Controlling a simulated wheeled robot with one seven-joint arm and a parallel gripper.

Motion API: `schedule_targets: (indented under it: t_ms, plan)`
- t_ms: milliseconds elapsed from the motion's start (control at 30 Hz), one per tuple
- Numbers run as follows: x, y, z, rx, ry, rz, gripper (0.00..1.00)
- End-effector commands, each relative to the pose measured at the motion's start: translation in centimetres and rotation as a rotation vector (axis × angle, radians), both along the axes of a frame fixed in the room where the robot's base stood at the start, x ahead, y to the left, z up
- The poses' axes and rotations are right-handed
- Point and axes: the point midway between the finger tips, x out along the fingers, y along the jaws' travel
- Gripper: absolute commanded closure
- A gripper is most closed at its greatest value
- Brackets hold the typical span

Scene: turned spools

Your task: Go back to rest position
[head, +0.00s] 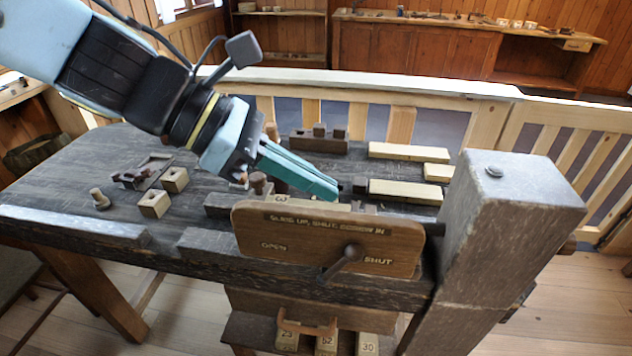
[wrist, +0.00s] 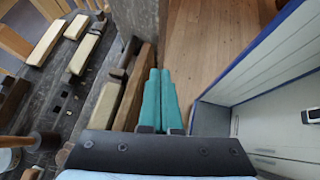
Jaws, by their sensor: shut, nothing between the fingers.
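My gripper (head: 325,190) has teal fingers pressed together, with nothing between them. In the head view it reaches from the upper left, and its fingertips are in front of the bench top, above the wooden sign board (head: 300,235). The board is lettered with "OPEN" at left and "SHUT" at right. A dark lever (head: 345,262) on the board has its knob up, between the two words. In the wrist view the shut fingers (wrist: 158,95) point along the board's edge, over the floor. Whether they touch the board I cannot tell.
The dark workbench (head: 60,180) carries pale wooden bars (head: 408,152), small drilled blocks (head: 155,204) and turned pegs (head: 99,198). A thick grey post (head: 500,230) stands at its right end. Numbered blocks (head: 326,344) sit on a shelf below. A pale railing runs behind. Wooden floor (wrist: 215,35) is open.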

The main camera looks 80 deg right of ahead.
Motion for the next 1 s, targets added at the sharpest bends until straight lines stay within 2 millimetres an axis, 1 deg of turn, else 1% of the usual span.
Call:
schedule_targets:
  t_ms: [400,467,533,567,667,700,767,800,867,900,967,1000]
  plan:
    - [0.1,0.0,-0.1,0.000,-0.002,0.001,1.00]
    - [0.7,-0.1,-0.3,-0.006,-0.014,0.004,1.00]
    - [2.5,-0.2,-1.0,-0.023,-0.048,0.012,1.00]
    - [3.7,-0.2,-1.4,-0.033,-0.071,0.017,1.00]
    - [9.1,0.0,-3.3,-0.076,-0.179,0.031,1.00]
    - [11.9,0.3,-4.1,-0.095,-0.233,0.037,1.00]
    - [16.0,1.2,-5.3,-0.117,-0.317,0.040,1.00]
    - [18.8,2.0,-6.0,-0.128,-0.372,0.040,1.00]
    - [22.9,3.6,-6.9,-0.139,-0.454,0.038,1.00]
    - [25.5,4.8,-7.4,-0.143,-0.507,0.034,1.00]
    - [29.3,7.0,-8.1,-0.142,-0.585,0.025,1.00]
    - [31.7,8.6,-8.5,-0.139,-0.637,0.016,1.00]
